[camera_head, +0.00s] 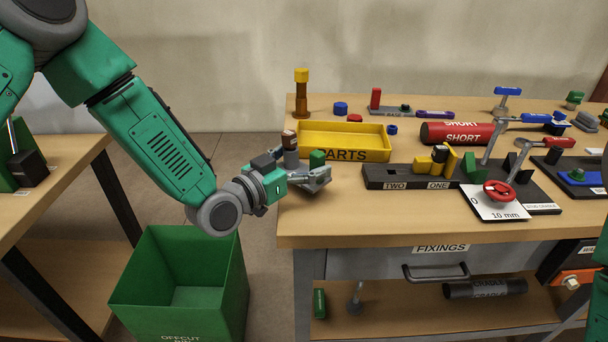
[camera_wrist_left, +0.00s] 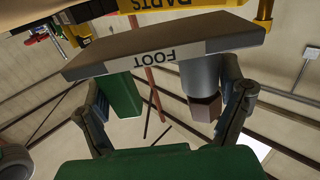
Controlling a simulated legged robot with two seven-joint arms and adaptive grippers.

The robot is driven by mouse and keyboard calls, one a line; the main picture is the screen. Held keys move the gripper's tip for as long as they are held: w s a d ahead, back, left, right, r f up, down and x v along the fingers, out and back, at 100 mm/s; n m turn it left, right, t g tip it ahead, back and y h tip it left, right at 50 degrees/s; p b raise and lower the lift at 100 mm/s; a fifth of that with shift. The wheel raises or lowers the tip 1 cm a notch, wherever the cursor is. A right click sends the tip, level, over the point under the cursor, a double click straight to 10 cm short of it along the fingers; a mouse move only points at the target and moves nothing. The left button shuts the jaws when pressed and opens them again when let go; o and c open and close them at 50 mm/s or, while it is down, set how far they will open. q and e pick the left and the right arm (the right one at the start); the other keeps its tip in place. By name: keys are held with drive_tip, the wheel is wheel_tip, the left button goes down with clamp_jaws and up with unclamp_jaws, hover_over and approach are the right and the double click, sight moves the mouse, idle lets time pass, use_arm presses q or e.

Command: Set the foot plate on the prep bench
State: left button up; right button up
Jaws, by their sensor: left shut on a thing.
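The foot plate (camera_wrist_left: 165,45) is a grey slab lettered FOOT, with a green block (camera_wrist_left: 122,95) and a grey post (camera_wrist_left: 200,75) with a brown end on it. In the head view the foot plate (camera_head: 318,184) is at the left end of the wooden bench (camera_head: 345,225). My left gripper (camera_head: 288,180) is shut on it; its fingers also show in the left wrist view (camera_wrist_left: 165,88). Whether the plate touches the bench top is unclear. My right gripper is not in view.
A yellow PARTS tray (camera_head: 375,155) stands behind the foot plate. A black block marked TWO and ONE (camera_head: 410,178) lies to the right, then a card with a red knob (camera_head: 498,193). A green offcut bin (camera_head: 180,275) stands on the floor at left. The bench's front strip is clear.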

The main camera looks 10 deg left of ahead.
use_arm(q)
drive_tip(key=d+f, duration=0.2)
drive_tip(key=f, duration=0.1)
drive_tip(key=shift+s+d, duration=0.15)
drive_tip(key=shift+d, duration=0.05)
drive_tip(key=shift+a, duration=0.15)
drive_tip(key=o, duration=1)
drive_tip(key=shift+a+f, duration=0.1)
drive_tip(key=shift+a, duration=0.15)
drive_tip(key=shift+c, duration=0.2)
drive_tip(key=shift+o, duration=0.5)
drive_tip(key=shift+a, duration=0.35)
drive_tip(key=shift+s, duration=0.3)
drive_tip(key=v, duration=1.1)
drive_tip(key=s+a+f+n+g+y, duration=0.1)
drive_tip(key=s+f+g+y, duration=0.1)
drive_tip(key=s+f+g, duration=0.5)
drive_tip(key=s+f+n+g+y, duration=0.1)
drive_tip(key=s+f+g+y, duration=0.3)
drive_tip(key=f, duration=0.8)
drive_tip(key=s+a+f+n+g+y, duration=0.1)
drive_tip(key=s+a+f+g, duration=0.1)
drive_tip(key=s, duration=0.6)
drive_tip(key=s+a+f+n+g+y, duration=0.2)
drive_tip(key=s+a+f, duration=0.2)
drive_tip(key=s, duration=0.5)
drive_tip(key=shift+f, duration=0.35)
